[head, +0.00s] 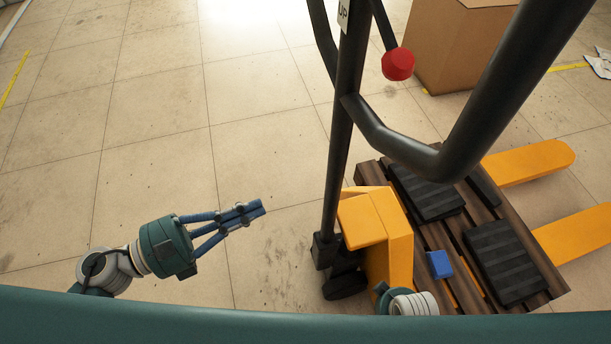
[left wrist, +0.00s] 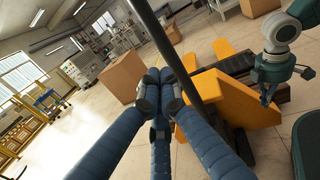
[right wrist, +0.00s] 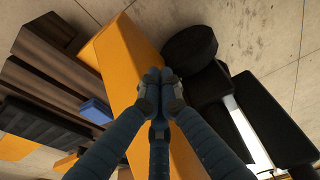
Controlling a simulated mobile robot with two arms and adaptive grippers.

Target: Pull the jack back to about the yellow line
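The jack has an orange-yellow body (head: 383,232) and forks (head: 530,162) reaching right. Its black handle (head: 341,150) rises from the body into a wide loop. My left gripper (head: 256,208) is shut and empty, left of the handle and apart from it. In the left wrist view its fingertips (left wrist: 158,82) meet beside the black handle post (left wrist: 176,50). My right gripper's fingertips (right wrist: 161,82) meet with nothing seen between them, in front of the orange-yellow body; contact cannot be told. In the head view its fingers are hidden. A yellow line (head: 15,80) marks the floor at far left.
A dark wooden pallet (head: 474,215) with black pads and a blue block (head: 439,264) lies over the forks. A red knob (head: 398,64) hangs near the handle. A cardboard box (head: 455,50) stands behind. The floor left of the jack is clear.

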